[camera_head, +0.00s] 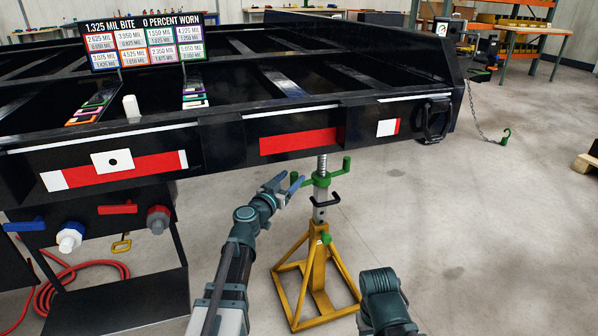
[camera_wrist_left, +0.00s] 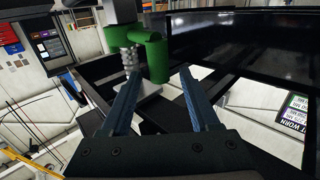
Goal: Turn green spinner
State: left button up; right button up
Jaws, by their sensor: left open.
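The green spinner (camera_head: 323,179) is a green collar with upturned handles around the threaded silver post (camera_head: 322,162) of a yellow jack stand (camera_head: 318,262), under the black trailer frame. My left gripper (camera_head: 289,187) is just left of the spinner, open and empty, with blue fingers. In the left wrist view the green spinner (camera_wrist_left: 156,58) lies just beyond the open fingertips (camera_wrist_left: 160,74), and a gap seems to remain. My right arm (camera_head: 383,298) shows at the lower right, but its gripper is not in view.
The trailer's black beam (camera_head: 220,135) runs close above the spinner. A black handle (camera_head: 324,201) sticks out of the stand below it. A sign board (camera_head: 144,41) stands on the trailer. Clear concrete floor (camera_head: 470,230) lies to the right.

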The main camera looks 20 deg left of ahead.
pick_arm(q)
jog(key=shift+x, duration=2.75)
grip_shut()
